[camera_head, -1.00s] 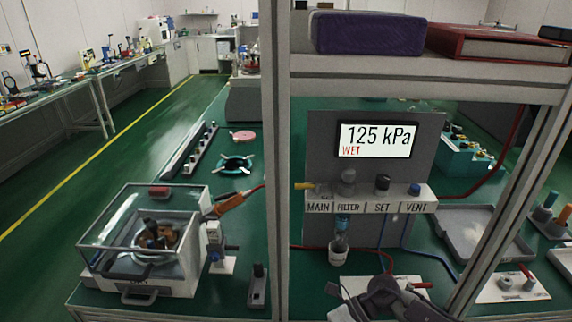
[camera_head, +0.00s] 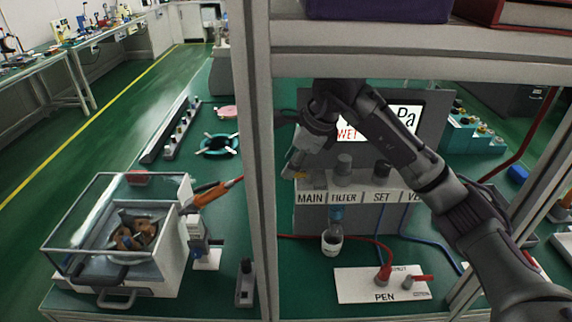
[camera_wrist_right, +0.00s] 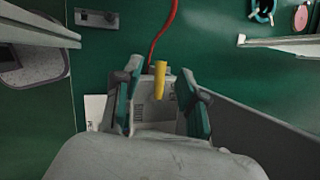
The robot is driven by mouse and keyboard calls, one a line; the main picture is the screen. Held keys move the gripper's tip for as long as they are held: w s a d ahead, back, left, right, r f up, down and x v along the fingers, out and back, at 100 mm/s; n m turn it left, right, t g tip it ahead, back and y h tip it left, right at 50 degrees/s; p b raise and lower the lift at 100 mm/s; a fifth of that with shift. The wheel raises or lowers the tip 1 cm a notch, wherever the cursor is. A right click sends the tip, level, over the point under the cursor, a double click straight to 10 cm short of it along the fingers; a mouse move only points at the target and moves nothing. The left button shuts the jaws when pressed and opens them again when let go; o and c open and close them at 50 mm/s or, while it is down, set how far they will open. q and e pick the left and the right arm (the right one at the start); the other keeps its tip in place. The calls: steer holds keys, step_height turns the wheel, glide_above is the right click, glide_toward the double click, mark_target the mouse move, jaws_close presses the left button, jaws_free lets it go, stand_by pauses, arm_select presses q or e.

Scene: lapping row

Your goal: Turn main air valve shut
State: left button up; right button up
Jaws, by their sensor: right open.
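The main air valve has a yellow handle (camera_head: 299,175) at the left end of the valve block (camera_head: 350,197), above the label MAIN. The same yellow handle (camera_wrist_right: 160,80) stands between my right gripper's fingers in the right wrist view. My right gripper (camera_head: 294,167) is open around the handle, with a visible gap to the fingers on each side. In the head view its fingers cover part of the handle. My left gripper is out of view.
A frame post (camera_head: 254,200) stands just left of the valve, and a shelf (camera_head: 420,62) runs above. A clear-lidded box (camera_head: 120,235) is left of the post. A white PEN plate (camera_head: 385,284) with red handles and a small cup (camera_head: 332,242) lie in front.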

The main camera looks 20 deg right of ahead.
mark_target(297, 177)
steer(key=shift+x, duration=1.25)
steer(key=shift+w+f, duration=0.25)
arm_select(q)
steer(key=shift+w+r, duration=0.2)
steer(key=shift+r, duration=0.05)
arm_select(e)
steer(key=shift+s, duration=0.1)
jaws_close()
